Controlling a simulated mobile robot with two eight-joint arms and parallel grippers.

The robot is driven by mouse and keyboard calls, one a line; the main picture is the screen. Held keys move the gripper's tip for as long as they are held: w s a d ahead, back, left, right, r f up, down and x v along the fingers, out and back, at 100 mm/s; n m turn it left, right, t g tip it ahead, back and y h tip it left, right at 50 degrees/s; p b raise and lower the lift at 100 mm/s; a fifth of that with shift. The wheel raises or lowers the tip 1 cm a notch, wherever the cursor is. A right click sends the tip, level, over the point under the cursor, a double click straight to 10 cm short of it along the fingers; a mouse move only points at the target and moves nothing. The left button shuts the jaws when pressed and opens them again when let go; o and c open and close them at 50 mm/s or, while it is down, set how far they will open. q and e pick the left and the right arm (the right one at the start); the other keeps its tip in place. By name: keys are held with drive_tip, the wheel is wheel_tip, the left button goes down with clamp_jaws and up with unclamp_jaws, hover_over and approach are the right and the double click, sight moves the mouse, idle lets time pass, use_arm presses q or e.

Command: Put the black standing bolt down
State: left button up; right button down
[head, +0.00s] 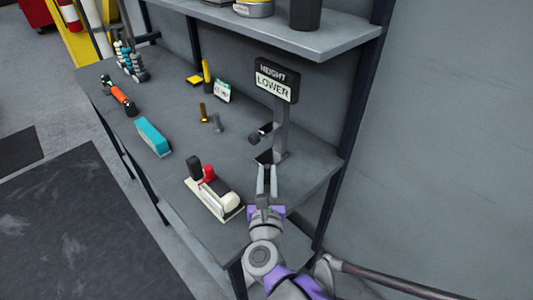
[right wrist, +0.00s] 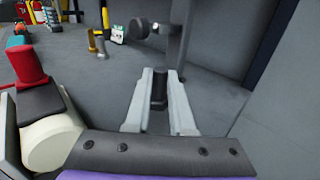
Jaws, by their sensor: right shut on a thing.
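The black bolt (right wrist: 158,92) shows in the right wrist view, between the two pale fingers of my right gripper (right wrist: 160,76). It looks roughly upright; I cannot tell whether its lower end touches the bench. In the head view my right gripper (head: 267,170) is at the near right part of the grey workbench (head: 185,92), just in front of the sign post, with its fingers shut on the bolt. The bolt is hard to make out there. My left gripper is not in view.
The "HEIGHT LOWER" sign (head: 276,80) stands on a post with a dark knob (head: 254,138). A cream device (head: 214,200) with black and red parts lies left of my gripper. Brass (head: 203,112) and grey (head: 217,123) bolts stand farther back. Bare bench lies between.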

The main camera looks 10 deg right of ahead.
sight(265, 132)
drive_tip(key=w, duration=0.3)
drive_tip(key=w+d, duration=0.1)
drive_tip(key=w, duration=0.2)
drive_tip(key=shift+w+d, duration=0.1)
drive_tip(key=w, duration=0.3)
drive_tip(key=shift+w+d+b, duration=0.35)
drive_tip(key=shift+d+b, duration=0.05)
drive_tip(key=shift+f, duration=0.75)
drive_tip(key=shift+s, duration=0.1)
drive_tip(key=shift+f+b, duration=0.2)
drive_tip(key=shift+b, duration=0.15)
drive_tip(key=c, duration=0.8)
unclamp_jaws()
drive_tip(key=shift+o, duration=0.2)
